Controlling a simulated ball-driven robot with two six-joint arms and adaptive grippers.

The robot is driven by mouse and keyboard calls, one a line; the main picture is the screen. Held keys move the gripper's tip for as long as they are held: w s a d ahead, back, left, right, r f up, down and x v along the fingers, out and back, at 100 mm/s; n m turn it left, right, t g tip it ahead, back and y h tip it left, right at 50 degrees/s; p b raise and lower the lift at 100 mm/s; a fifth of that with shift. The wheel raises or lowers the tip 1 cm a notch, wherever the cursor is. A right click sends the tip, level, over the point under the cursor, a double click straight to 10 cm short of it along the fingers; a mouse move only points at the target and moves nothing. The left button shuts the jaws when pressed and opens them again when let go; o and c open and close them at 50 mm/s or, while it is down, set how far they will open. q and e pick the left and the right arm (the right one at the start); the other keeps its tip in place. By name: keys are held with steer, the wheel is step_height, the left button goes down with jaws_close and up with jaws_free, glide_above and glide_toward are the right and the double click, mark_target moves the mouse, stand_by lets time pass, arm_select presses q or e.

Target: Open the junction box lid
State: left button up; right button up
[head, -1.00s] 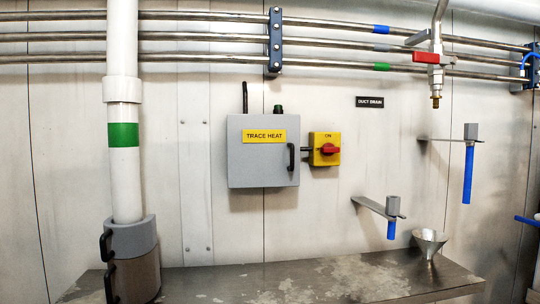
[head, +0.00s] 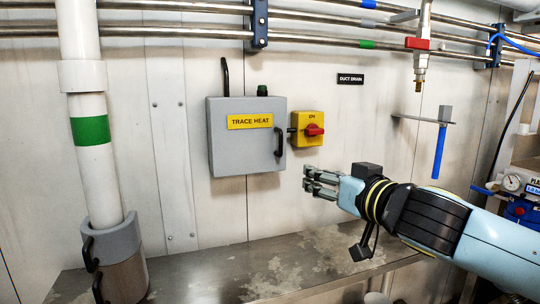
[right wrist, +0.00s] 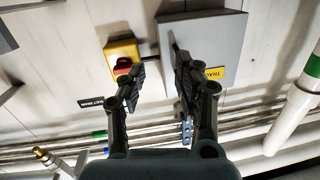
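The junction box (head: 228,163) is a grey box on the wall with a yellow "TRACE HEAT" label (head: 250,121). Its lid is closed, with a black handle (head: 279,142) on the right side. My right gripper (head: 308,183) is to the right of and below the handle, apart from the box. It is open and empty, its two fingers spread in the right wrist view (right wrist: 158,75). There the box (right wrist: 205,35) shows at the top, partly behind one finger. My left gripper is in neither view.
A yellow switch with a red knob (head: 314,130) is right of the box. A steel bench (head: 215,268) runs below. A white pipe (head: 95,170) stands left. A bracket with a blue handle (head: 439,152) is on the right wall. The wall left of the box is clear.

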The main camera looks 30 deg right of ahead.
steer(key=n+y+p, duration=0.1)
steer(key=n, duration=0.1)
glide_toward(282, 135)
steer(key=s, duration=0.1)
steer(key=shift+t, duration=0.4)
steer(key=w, duration=0.3)
steer(key=w+p, duration=0.1)
steer(key=w, duration=0.5)
steer(key=shift+w+d+f+p, duration=0.2)
steer(key=shift+d+f+p, duration=0.05)
steer(key=shift+f+p, duration=0.15)
steer(key=shift+w, duration=0.45)
jaws_close()
